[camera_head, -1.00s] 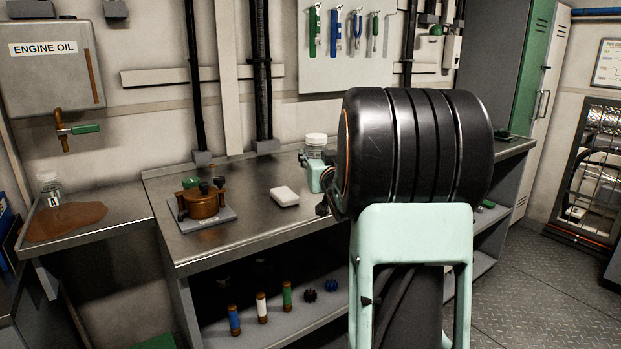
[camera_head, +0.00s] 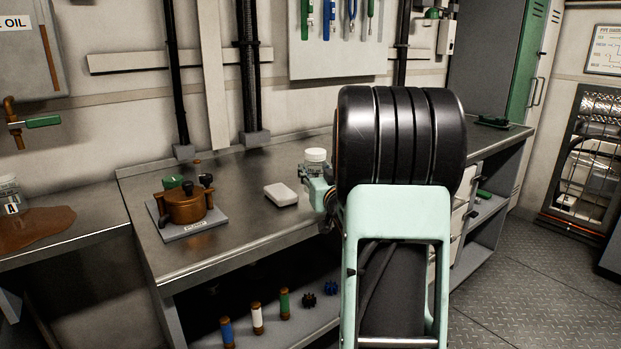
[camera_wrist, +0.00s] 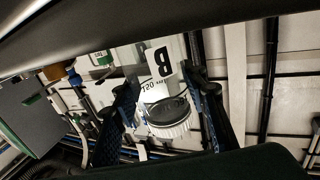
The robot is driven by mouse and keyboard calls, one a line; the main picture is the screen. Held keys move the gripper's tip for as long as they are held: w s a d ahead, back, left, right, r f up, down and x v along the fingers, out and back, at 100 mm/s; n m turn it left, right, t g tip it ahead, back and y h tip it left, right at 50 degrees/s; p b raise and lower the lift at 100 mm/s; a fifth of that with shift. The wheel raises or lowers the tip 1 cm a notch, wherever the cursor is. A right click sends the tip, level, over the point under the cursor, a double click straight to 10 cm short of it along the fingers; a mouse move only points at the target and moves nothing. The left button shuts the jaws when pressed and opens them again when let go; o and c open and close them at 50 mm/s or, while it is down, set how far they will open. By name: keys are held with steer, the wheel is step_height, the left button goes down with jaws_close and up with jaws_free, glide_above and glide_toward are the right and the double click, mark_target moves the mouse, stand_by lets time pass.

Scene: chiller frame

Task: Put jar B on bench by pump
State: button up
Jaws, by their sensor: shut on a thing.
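Jar B (camera_wrist: 160,90) is a clear jar with a white lid and a white label marked B. My gripper (camera_wrist: 163,82) is shut on it, with a dark finger on each side in the wrist view. In the head view the jar (camera_head: 316,160) shows upright in front of my arm, over the back part of the metal bench (camera_head: 240,240). I cannot tell its height above the top. The pump (camera_head: 185,205) is a copper-brown body with dark knobs on a grey plate, on the bench to the left of the jar. My arm hides part of the bench.
A white block (camera_head: 281,195) lies on the bench between pump and jar. Jar A (camera_head: 10,197) stands on a lower left surface beside a brown spill (camera_head: 35,228). Several small cylinders (camera_head: 257,318) stand on the shelf below. The bench front around the block is bare.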

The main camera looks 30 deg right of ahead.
steer(key=shift+f, duration=0.8)
steer(key=shift+a, duration=0.15)
steer(key=shift+r, duration=0.1)
steer(key=shift+s, duration=0.1)
steer(key=o, duration=0.7)
steer(key=shift+f+b, duration=0.2)
steer(key=shift+b, duration=0.1)
steer(key=o, duration=0.4)
steer(key=shift+r, duration=0.1)
steer(key=shift+o, duration=0.2)
